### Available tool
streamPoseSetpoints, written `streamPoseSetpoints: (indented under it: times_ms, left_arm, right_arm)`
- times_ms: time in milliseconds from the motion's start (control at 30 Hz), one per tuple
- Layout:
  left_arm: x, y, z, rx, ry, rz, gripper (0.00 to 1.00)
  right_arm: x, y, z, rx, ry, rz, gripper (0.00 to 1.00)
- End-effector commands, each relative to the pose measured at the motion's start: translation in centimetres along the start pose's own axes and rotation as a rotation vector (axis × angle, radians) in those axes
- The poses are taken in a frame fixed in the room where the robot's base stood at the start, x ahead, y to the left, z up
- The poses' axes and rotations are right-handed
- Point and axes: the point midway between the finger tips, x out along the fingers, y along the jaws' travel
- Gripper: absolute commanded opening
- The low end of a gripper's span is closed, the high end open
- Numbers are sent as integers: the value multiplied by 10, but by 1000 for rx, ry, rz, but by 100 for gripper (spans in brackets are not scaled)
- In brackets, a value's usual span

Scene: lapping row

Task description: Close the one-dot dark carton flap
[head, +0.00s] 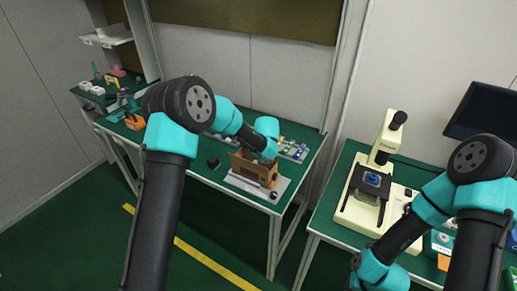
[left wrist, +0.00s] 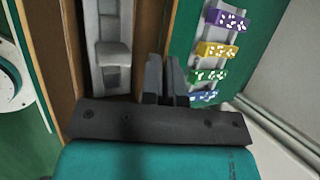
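A brown carton (head: 252,168) stands on a light plate on the green bench in the head view. Its brown walls (left wrist: 66,50) show close up in the left wrist view, with a grey part (left wrist: 112,55) between them. My left gripper (left wrist: 164,62) is at the carton's edge, its two dark fingers close together with nothing visible held. I cannot make out dot marks on any flap. My right arm reaches down at the lower right, its gripper out of view.
Purple (left wrist: 227,19), yellow (left wrist: 217,50), green and blue dotted blocks lie in a grey rack beside the carton. A small black block (head: 213,162) stands left of it. A cream microscope (head: 383,150) stands on the right bench.

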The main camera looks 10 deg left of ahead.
Motion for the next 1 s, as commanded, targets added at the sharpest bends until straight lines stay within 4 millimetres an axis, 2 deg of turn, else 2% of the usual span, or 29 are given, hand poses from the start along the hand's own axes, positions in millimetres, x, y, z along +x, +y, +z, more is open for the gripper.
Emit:
streamPoseSetpoints:
  times_ms: [300,800,1000]
  left_arm:
    - [0,3,1,-28,-1,-66,0]
    - [0,3,0,-33,-2,-78,0]
    - [0,3,0,-33,-2,-78,20]
  right_arm:
    - [0,0,0,0,0,0,0]
    - [0,0,0,0,0,0,0]
    - [0,0,0,0,0,0,0]
